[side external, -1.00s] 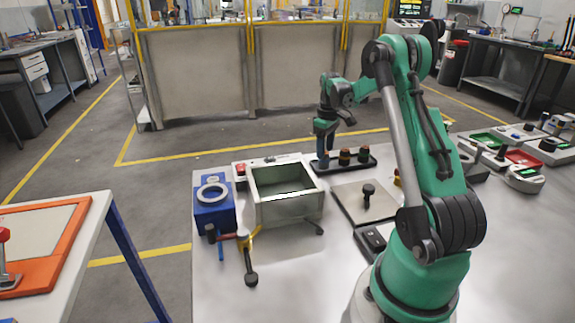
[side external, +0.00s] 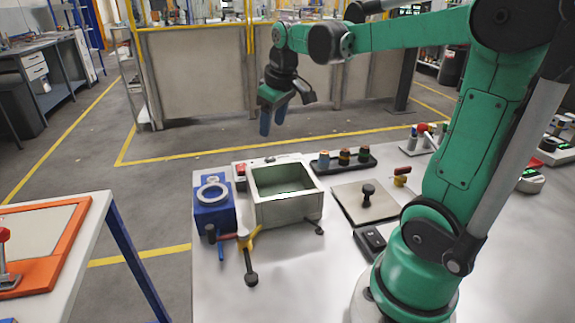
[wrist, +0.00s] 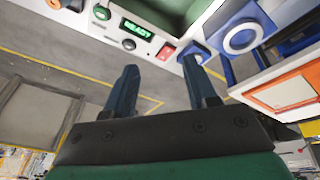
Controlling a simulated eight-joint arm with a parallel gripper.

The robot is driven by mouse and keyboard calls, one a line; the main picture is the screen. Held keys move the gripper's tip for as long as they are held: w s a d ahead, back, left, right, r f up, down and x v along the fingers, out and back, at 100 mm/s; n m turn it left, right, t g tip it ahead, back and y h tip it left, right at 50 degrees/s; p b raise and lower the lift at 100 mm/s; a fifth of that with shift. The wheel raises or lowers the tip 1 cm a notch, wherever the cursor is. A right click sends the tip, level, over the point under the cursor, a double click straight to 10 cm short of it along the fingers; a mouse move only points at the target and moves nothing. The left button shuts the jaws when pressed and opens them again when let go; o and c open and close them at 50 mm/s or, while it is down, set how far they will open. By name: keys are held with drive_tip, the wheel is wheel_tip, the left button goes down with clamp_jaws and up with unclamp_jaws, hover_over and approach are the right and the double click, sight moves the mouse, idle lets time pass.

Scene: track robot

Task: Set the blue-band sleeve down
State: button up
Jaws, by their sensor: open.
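The blue-band sleeve (side external: 323,161) stands upright at the left end of a black rack (side external: 345,168) on the table. Two more sleeves stand to its right in the same rack, one with an orange-brown top (side external: 344,157) and one with a greenish top (side external: 363,155). My gripper (side external: 272,128) hangs in the air left of the rack and above it, clear of the sleeves. Its two blue fingers are apart with nothing between them. In the wrist view my gripper (wrist: 157,68) also shows an empty gap; no sleeve shows there.
An open grey-green box (side external: 287,210) stands on the table left of the rack, with a READY display (wrist: 137,28) on a panel beside it. A blue block with a white ring (side external: 212,192) is further left. A plate with a black knob (side external: 368,193) lies to the right.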

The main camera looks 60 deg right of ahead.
drive_tip(key=s+a+f+t, duration=0.1)
drive_tip(key=s+a+t, duration=0.1)
drive_tip(key=a, duration=0.5)
drive_tip(key=s+a+f+t+y, duration=0.1)
drive_tip(key=s+a+f+t, duration=0.1)
drive_tip(key=a, duration=0.5)
drive_tip(key=shift+s+a+f+n+y, duration=0.25)
drive_tip(key=shift+s+a+n+y, duration=0.05)
drive_tip(key=shift+s+a, duration=0.1)
